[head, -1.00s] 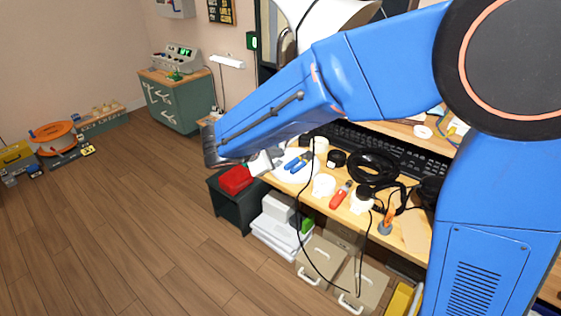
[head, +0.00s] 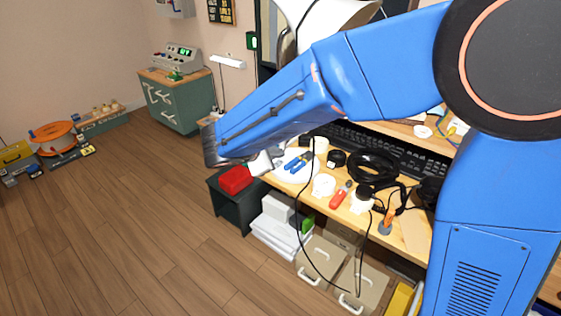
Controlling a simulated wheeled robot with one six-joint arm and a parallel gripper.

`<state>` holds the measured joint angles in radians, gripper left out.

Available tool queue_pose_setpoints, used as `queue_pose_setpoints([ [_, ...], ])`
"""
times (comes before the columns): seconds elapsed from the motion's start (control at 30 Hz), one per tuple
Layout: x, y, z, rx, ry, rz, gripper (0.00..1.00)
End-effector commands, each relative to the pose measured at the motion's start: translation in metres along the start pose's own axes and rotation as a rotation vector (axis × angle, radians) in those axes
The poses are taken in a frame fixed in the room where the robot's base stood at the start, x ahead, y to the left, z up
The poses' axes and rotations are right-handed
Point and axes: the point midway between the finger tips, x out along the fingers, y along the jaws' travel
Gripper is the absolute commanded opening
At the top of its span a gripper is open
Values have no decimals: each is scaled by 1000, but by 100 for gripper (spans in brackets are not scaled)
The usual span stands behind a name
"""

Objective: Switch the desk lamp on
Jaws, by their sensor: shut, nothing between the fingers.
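A large white shade-like thing (head: 325,12), possibly a lamp head, shows at the top of the head view, cut off by the frame edge and partly covered by my blue arm. A slim white bar-shaped lamp (head: 227,61) stands further back on a thin stem, left of the dark panel. I cannot tell which of these is the desk lamp, and no switch can be made out. My arm stretches left across the desk (head: 333,207) and hides part of it.
The desk holds a black keyboard (head: 385,148), a coiled black cable (head: 372,167), blue-handled pliers (head: 298,162) and a red-handled tool (head: 336,198). A loose cable hangs over the front edge. A red box (head: 235,179) sits on a dark cabinet.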

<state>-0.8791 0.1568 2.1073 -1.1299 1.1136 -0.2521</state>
Motion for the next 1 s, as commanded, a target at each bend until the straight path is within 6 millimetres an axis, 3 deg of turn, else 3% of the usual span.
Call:
queue_pose_setpoints([
  [1.0,6,-4,-4,0,0,0,0],
])
